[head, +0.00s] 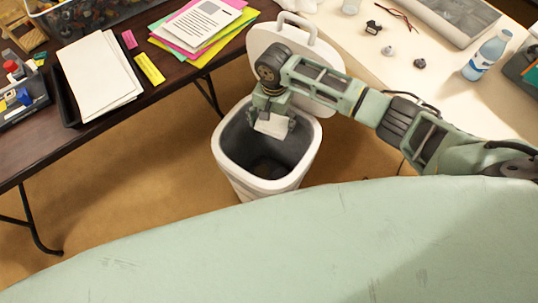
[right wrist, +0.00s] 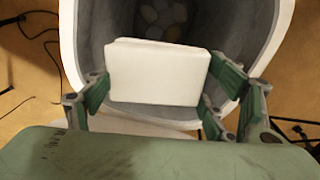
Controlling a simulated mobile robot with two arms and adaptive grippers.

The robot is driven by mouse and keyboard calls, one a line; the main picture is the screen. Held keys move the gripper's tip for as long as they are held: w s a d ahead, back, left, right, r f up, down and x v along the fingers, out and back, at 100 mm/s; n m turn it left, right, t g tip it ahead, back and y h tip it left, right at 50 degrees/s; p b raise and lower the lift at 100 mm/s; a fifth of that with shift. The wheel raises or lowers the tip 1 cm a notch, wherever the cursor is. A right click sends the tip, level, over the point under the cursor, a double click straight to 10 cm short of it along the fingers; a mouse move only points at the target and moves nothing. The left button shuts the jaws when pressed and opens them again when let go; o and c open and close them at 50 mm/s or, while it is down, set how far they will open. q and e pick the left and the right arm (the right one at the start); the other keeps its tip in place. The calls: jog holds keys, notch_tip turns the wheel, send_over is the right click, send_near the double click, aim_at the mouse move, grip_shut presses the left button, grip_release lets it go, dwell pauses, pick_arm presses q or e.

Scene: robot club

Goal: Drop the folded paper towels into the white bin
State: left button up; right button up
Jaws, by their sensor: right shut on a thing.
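The folded paper towels (head: 272,125) are a small white block held in my right gripper (head: 270,116), over the open mouth of the white bin (head: 226,165). In the right wrist view the paper towels (right wrist: 158,75) sit between the green finger pads of my right gripper (right wrist: 158,100), which is shut on them. The bin (right wrist: 279,30) opens behind and below them there, with some pale round things at its bottom. The bin stands on the floor with its lid (head: 320,80) raised at the back. My left gripper is not in view.
A dark table (head: 105,138) on the left holds a tray of white paper (head: 98,75), coloured sheets (head: 203,28) and bins of parts. A pale table (head: 430,90) on the right holds a water bottle (head: 487,55) and small parts. Cables (right wrist: 30,50) lie on the floor.

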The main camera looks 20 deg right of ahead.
jog(key=o, duration=1.2)
notch_tip(320, 180, up, 12)
jog(key=shift+r, duration=0.1)
